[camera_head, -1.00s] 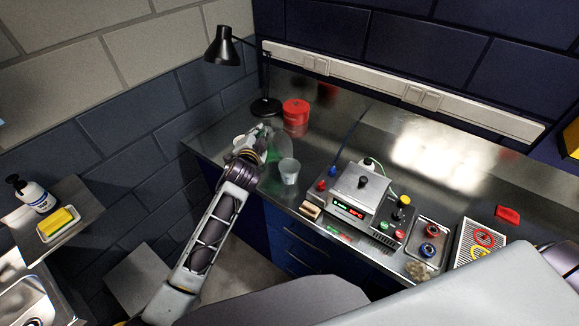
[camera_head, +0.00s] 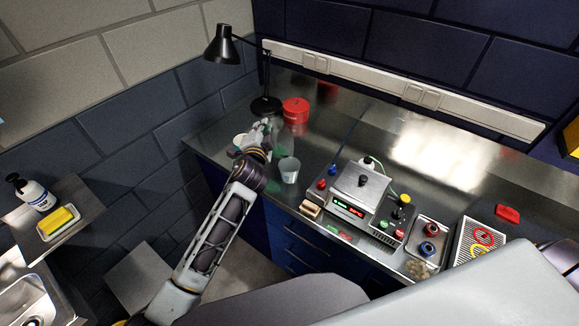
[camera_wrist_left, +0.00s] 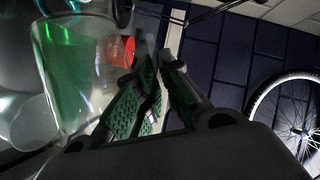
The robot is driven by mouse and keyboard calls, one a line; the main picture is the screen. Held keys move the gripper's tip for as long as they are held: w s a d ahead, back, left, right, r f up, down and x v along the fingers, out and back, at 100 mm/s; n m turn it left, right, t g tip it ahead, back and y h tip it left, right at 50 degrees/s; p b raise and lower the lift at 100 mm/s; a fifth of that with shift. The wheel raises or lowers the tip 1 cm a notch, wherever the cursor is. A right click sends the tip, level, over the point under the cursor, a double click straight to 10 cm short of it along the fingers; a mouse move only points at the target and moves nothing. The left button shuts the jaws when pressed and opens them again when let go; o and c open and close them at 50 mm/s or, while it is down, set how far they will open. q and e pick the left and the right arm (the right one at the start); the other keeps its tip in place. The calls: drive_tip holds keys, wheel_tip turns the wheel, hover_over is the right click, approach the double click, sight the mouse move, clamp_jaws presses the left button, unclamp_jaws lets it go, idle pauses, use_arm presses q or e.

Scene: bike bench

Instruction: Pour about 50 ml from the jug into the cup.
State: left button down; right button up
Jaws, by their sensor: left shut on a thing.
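The clear jug (camera_head: 283,138) is a faint see-through shape beside my left gripper on the bench's left part. It fills the left of the wrist view (camera_wrist_left: 75,75), with a green tint; its liquid level cannot be made out. My left gripper (camera_head: 264,130) is shut on the jug; its green-padded fingers (camera_wrist_left: 148,95) are close together beside the jug's wall, and the grip point is partly hidden. The pale cup (camera_head: 289,170) stands upright on the bench, just right of and nearer than the gripper. No stream of liquid is visible. My right gripper is not in view.
A red canister (camera_head: 296,110) stands behind the jug, with a black lamp (camera_head: 224,48) to its left. A white vessel (camera_head: 240,141) is left of the gripper. A control box (camera_head: 350,205) with knobs stands right of the cup. A bicycle wheel (camera_wrist_left: 290,120) shows in the wrist view.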

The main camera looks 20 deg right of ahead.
use_arm(q)
drive_tip(key=shift+s+d+f+b, duration=0.15)
drive_tip(key=shift+d+f+b, duration=0.05)
drive_tip(key=shift+b, duration=0.7)
drive_tip(key=shift+s+d+f+m+t+b, duration=0.2)
drive_tip(key=shift+d+m+t+b, duration=0.1)
drive_tip(key=shift+m+b, duration=0.2)
drive_tip(key=shift+s+d+r, duration=0.1)
drive_tip(key=shift+s+r, duration=0.05)
drive_tip(key=shift+r, duration=0.25)
drive_tip(key=shift+w+a, duration=0.2)
drive_tip(key=shift+a, duration=0.1)
drive_tip(key=shift+w+a+m, duration=0.1)
drive_tip(key=shift+m, duration=0.2)
drive_tip(key=shift+r, duration=0.15)
drive_tip(key=shift+r, duration=0.1)
idle(0.7)
drive_tip(key=shift+m, duration=0.3)
idle(0.5)
